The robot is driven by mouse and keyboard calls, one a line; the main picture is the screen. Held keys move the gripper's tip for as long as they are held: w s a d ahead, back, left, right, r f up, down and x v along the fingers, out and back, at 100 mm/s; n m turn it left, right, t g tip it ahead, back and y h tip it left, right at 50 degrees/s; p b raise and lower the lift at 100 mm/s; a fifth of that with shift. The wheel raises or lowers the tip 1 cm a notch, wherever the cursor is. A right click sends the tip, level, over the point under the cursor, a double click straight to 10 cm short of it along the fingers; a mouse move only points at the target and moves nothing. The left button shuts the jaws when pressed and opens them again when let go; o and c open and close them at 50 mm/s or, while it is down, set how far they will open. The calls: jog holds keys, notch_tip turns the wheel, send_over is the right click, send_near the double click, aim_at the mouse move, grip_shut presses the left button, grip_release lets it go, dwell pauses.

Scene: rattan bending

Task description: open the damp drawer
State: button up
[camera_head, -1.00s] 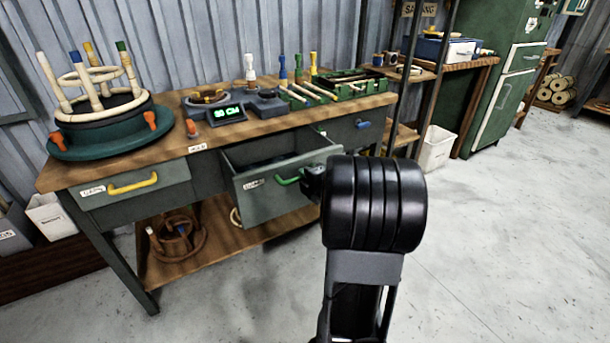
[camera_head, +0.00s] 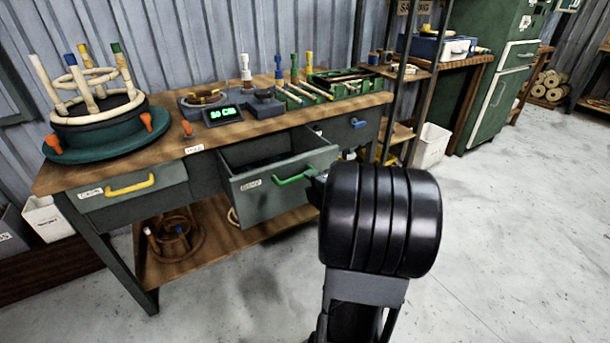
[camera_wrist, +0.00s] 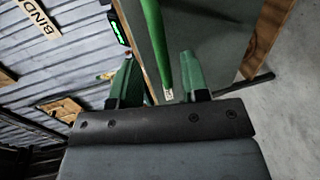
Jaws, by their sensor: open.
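The damp drawer (camera_head: 262,187) is the grey-green middle drawer of the workbench, with a green handle (camera_head: 293,178) and a small label. It stands pulled out, and its dark inside shows from above. My gripper (camera_wrist: 157,72) is open in the wrist view, with the green handle (camera_wrist: 154,40) running up between the line of its two green fingers. I cannot tell whether a finger touches it. The drawer front (camera_wrist: 212,50) lies behind the handle. In the head view my black wrist hides most of the gripper, just right of the handle.
A closed drawer with a yellow handle (camera_head: 131,185) is at the left, and one with a blue knob (camera_head: 357,123) at the right. The workbench top (camera_head: 165,165) holds a rattan stool frame, a green display and tools. Grey floor (camera_head: 500,240) is clear at the right.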

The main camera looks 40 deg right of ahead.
jog(key=v, duration=0.8)
jog(key=shift+s, duration=0.3)
